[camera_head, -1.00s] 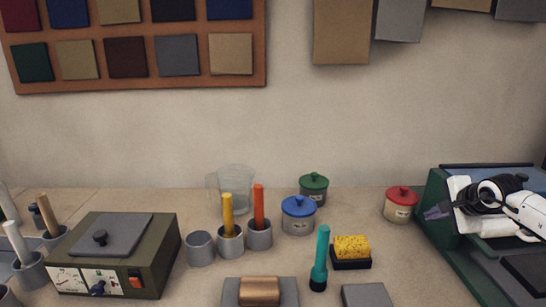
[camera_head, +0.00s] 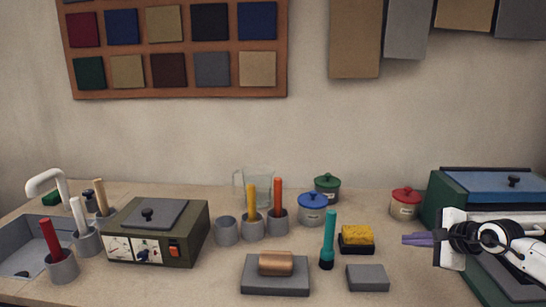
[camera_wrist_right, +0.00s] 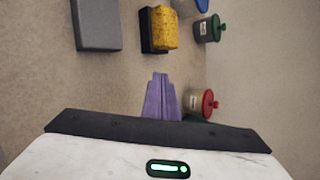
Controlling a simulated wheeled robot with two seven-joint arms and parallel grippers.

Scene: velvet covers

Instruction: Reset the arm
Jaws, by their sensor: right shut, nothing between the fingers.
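My right gripper (camera_head: 408,240) is at the right of the head view, in front of a green machine, with its purple fingers pointing left. In the right wrist view its fingers (camera_wrist_right: 161,80) are together, with nothing between them. It is apart from the yellow sponge (camera_head: 357,236) on its black base and from the red-lidded jar (camera_head: 405,203). The sponge also shows in the wrist view (camera_wrist_right: 164,28), as does the red-lidded jar (camera_wrist_right: 200,104). My left gripper is not in view.
A grey block (camera_head: 368,278), a teal tool (camera_head: 328,240) and a copper roller (camera_head: 276,263) on a grey slab stand left of the gripper. The blue-lidded jar (camera_head: 312,211) and green machine (camera_head: 490,187) are behind. Open table lies between the sponge and gripper.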

